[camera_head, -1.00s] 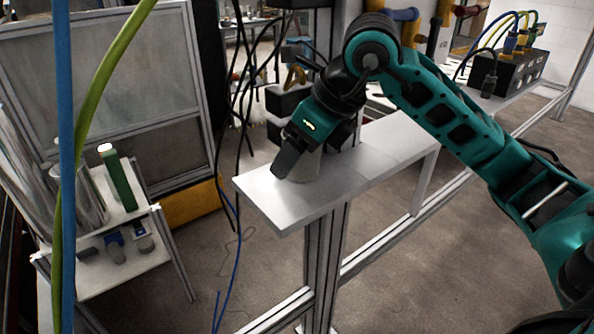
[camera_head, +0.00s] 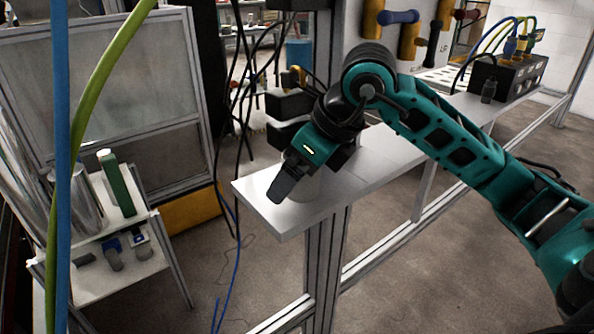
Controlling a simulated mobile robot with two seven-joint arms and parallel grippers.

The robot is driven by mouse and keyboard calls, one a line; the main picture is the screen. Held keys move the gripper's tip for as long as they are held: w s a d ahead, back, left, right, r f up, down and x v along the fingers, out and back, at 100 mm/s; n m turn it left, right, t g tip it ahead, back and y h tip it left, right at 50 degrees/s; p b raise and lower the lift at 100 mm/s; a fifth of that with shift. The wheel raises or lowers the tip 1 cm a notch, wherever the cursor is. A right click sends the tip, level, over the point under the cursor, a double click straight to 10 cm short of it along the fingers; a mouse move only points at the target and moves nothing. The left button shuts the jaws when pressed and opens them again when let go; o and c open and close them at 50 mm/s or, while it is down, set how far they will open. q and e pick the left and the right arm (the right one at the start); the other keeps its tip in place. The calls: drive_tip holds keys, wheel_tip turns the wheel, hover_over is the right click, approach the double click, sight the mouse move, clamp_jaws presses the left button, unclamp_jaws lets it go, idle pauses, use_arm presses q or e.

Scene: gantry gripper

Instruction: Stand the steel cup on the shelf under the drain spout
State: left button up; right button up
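The steel cup (camera_head: 308,187) is a pale grey cylinder at the near left end of the long grey shelf (camera_head: 285,222). Its base appears to be on or just above the shelf top. My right gripper (camera_head: 290,182) comes in from the right and tilts down at the cup. One dark finger covers the cup's left front side; the other finger is hidden, so I cannot tell whether the grip is closed. My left gripper is not in view. I cannot make out the drain spout for certain; yellow and dark pipe fittings (camera_head: 408,42) are on the back panel.
Black cables (camera_head: 233,130) hang left of the shelf, with black blocks (camera_head: 288,105) behind it. A black connector box (camera_head: 510,78) sits at the shelf's far right. A white cart (camera_head: 150,262) holding a green-sided box (camera_head: 117,185) stands at left.

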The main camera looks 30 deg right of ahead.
drive_tip(key=shift+r, duration=0.2)
drive_tip(key=p+v, duration=0.2)
drive_tip(key=v, duration=1)
drive_tip(key=shift+p, duration=0.4)
